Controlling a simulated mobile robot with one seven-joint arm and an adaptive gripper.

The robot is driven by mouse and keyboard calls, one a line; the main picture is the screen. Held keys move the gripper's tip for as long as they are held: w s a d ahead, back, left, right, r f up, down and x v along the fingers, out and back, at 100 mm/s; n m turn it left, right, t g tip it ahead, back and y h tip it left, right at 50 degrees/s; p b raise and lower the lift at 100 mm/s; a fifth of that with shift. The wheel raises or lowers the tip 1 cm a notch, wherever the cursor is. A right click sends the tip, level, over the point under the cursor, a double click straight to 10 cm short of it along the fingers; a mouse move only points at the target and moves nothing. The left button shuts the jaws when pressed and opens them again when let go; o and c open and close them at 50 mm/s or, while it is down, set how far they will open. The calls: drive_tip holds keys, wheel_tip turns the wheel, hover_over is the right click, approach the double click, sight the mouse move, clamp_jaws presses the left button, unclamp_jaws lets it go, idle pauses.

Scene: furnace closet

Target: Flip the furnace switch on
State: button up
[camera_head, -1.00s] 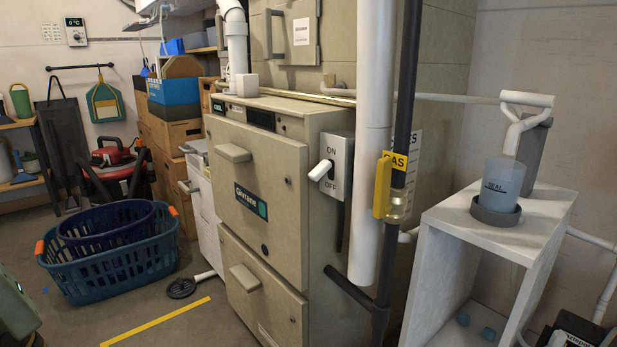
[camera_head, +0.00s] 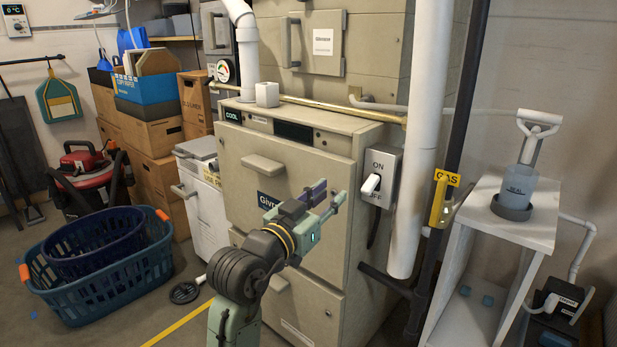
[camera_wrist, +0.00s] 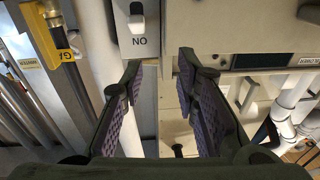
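The furnace switch is a grey box (camera_head: 384,176) on the furnace's right side, labelled ON above and OFF below. Its white lever (camera_head: 371,184) is tilted down, partly covering the OFF label. My gripper (camera_head: 328,192) is open and empty, in front of the furnace, left of the switch and apart from it. In the wrist view, which is upside down, the open fingers (camera_wrist: 160,64) point towards the furnace.
A white vertical pipe (camera_head: 418,140) and a dark gas pipe with a yellow valve handle (camera_head: 438,203) stand just right of the switch. A white shelf (camera_head: 520,230) is farther right. Blue laundry baskets (camera_head: 110,275) lie on the floor at left.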

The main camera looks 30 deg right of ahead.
sight(366, 188)
drive_tip(key=w+d, duration=0.1)
drive_tip(key=d, duration=0.3)
drive_tip(key=d+f+g+p, duration=0.1)
drive_tip(key=d, duration=0.2)
drive_tip(key=w+d+m+g, duration=0.1)
drive_tip(key=d, duration=0.3)
drive_tip(key=shift+w+d+f, duration=0.3)
drive_tip(key=shift+d+f, duration=0.05)
drive_tip(key=shift+f, duration=0.05)
drive_tip(key=shift+c, duration=0.3)
clamp_jaws()
